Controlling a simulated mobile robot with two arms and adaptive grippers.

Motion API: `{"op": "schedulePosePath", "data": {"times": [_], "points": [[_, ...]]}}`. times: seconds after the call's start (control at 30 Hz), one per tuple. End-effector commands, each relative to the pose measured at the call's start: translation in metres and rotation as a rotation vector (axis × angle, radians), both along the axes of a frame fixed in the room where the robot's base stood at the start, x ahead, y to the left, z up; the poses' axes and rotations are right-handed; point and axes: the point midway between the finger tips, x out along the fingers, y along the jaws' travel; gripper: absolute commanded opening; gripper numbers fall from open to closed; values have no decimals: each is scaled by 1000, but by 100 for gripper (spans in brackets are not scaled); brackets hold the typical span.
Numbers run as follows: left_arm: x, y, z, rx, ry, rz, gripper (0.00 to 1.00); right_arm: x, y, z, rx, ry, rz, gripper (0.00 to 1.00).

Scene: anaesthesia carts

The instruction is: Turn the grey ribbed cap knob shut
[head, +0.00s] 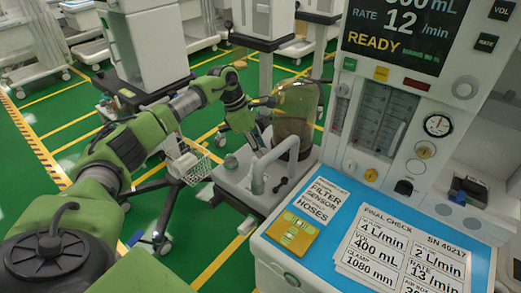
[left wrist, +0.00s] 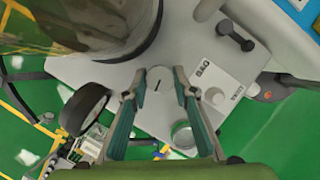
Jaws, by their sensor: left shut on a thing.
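The grey cap knob (left wrist: 157,86) is a round disc with a dark line mark on top, seen from above in the left wrist view. My left gripper (left wrist: 158,93) has a finger on each side of it and is shut on it. Ribs on its side cannot be made out. In the head view my left gripper (head: 258,151) reaches down beside the amber canister (head: 296,112) on the grey machine base. The knob is hidden there behind the fingers. My right gripper is out of view.
A grey bent pipe (head: 292,146) stands close to the left gripper. The machine front with gauge and display (head: 395,110) and a blue worktop (head: 340,212) with cards lie to the right. A wire basket (head: 196,163) is left of the base.

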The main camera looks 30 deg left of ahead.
Motion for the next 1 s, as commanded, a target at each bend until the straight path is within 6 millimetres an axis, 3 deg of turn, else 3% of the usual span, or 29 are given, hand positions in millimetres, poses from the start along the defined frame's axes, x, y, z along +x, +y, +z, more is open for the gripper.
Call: {"op": "schedulePosePath", "data": {"times": [0.13, 0.17, 0.57, 0.67, 1.0], "points": [[0, -1, 0, -1, 0, 0, 4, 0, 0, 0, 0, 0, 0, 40], [0, -1, 0, -1, 0, 0, 33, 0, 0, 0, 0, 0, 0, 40], [0, 2, 4, 0, -2, 2, 33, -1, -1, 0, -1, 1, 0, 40], [-2, 6, 16, 1, -2, 2, 33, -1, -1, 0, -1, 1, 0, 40], [-15, 29, 81, 0, -3, 2, 33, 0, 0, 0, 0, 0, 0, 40]]}}
